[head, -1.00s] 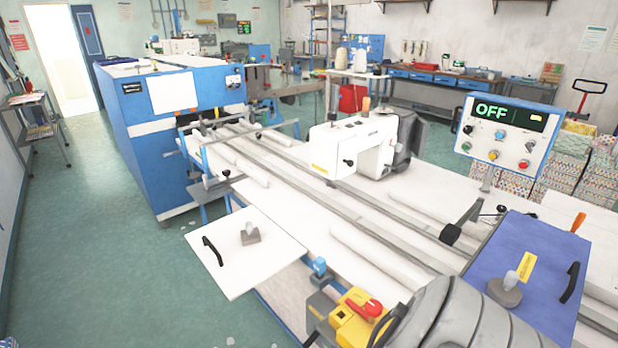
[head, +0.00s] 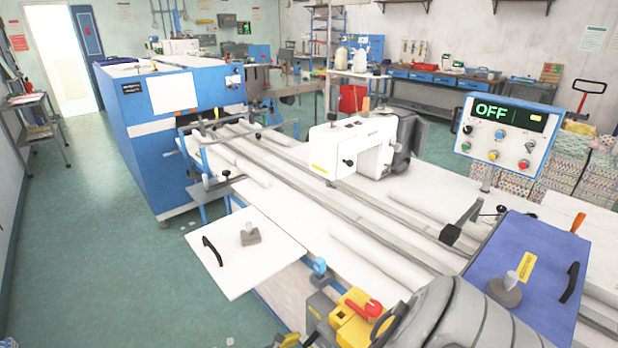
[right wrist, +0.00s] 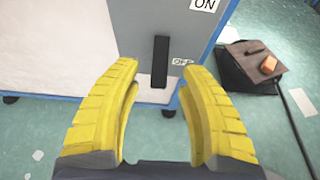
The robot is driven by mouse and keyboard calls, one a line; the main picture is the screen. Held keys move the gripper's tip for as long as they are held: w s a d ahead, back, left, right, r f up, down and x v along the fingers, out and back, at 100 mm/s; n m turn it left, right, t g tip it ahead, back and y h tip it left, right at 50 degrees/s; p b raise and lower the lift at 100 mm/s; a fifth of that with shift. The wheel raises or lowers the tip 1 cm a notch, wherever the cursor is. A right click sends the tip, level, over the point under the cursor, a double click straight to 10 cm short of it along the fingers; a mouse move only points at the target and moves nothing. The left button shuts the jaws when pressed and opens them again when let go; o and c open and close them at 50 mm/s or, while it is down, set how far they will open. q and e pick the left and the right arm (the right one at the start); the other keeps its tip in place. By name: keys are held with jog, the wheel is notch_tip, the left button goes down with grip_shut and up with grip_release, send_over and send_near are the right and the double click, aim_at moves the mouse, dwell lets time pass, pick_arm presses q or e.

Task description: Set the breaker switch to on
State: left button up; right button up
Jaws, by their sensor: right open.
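In the right wrist view, a grey breaker panel (right wrist: 195,15) carries an upright black switch lever (right wrist: 160,60). An ON label (right wrist: 204,4) is at its top and an OFF label (right wrist: 183,61) is beside the lever's lower part. My right gripper (right wrist: 157,75) is open, its yellow fingers on either side of the lever's lower end, with visible gaps. Whether the fingers reach its depth is unclear. The control box (head: 507,135) in the head view reads OFF. The breaker is not seen there. My left gripper is out of view.
In the head view, the long sewing table (head: 285,227) has a white sewing machine (head: 352,148). A yellow box with a red knob (head: 358,318) is at its near edge. In the right wrist view, a dark pedal with an orange piece (right wrist: 248,62) lies on the floor, with a cable beside it.

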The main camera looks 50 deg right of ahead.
aim_at(308, 342)
jog(key=shift+x, duration=1.95)
jog(key=shift+c, duration=0.5)
grip_shut()
